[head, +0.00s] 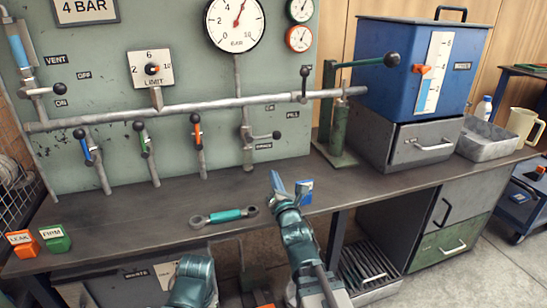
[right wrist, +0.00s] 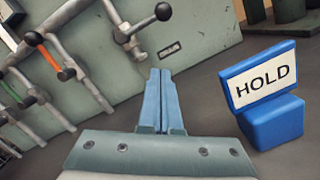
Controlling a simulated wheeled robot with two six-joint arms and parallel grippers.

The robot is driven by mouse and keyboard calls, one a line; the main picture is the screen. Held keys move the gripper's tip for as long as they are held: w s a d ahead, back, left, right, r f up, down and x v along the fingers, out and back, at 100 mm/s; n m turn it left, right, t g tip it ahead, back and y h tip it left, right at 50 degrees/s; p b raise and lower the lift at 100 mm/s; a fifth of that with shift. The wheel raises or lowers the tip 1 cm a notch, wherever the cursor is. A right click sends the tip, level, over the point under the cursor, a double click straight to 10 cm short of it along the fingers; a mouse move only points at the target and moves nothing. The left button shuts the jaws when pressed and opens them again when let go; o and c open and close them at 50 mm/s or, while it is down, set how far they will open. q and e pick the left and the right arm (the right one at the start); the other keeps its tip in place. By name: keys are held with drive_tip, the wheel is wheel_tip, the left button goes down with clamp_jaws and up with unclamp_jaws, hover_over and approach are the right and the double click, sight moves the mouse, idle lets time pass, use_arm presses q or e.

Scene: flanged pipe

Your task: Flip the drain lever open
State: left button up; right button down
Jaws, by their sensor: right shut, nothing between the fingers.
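The drain lever (head: 262,136) is a metal handle with a black ball end, low on the green panel above a small label. It points right, roughly level. In the right wrist view the lever (right wrist: 138,24) is at the top, its ball just above the fingertips in the picture. My right gripper (head: 276,182) is over the bench, below and in front of the lever and apart from it. In the right wrist view its blue fingers (right wrist: 159,75) are together and empty. My left gripper's fingers are not in view; a teal part of my arm shows at the bottom edge.
A blue HOLD block (right wrist: 272,105) stands on the bench just right of my right gripper. A teal-handled wrench (head: 224,216) lies to the left. Other levers (head: 197,131) line the panel's left. A green hand pump (head: 340,130) stands to the right.

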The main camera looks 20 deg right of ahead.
drive_tip(key=w, duration=0.3)
drive_tip(key=w+p, duration=0.1)
drive_tip(key=w, duration=0.2)
drive_tip(key=w+r, duration=0.1)
drive_tip(key=w, duration=0.2)
drive_tip(key=shift+w+d+r, duration=0.1)
drive_tip(key=shift+w+d, duration=0.1)
drive_tip(key=shift+w, duration=0.05)
drive_tip(key=shift+w+d+r+p, duration=0.25)
drive_tip(key=shift+d+r+p, duration=0.3)
drive_tip(key=shift+r+p, duration=0.35)
drive_tip(key=shift+w+d+r+p, duration=0.2)
drive_tip(key=shift+d+r+p, duration=0.35)
drive_tip(key=shift+r+p, duration=0.3)
drive_tip(key=shift+r+n, duration=0.15)
drive_tip(key=shift+n, duration=0.15)
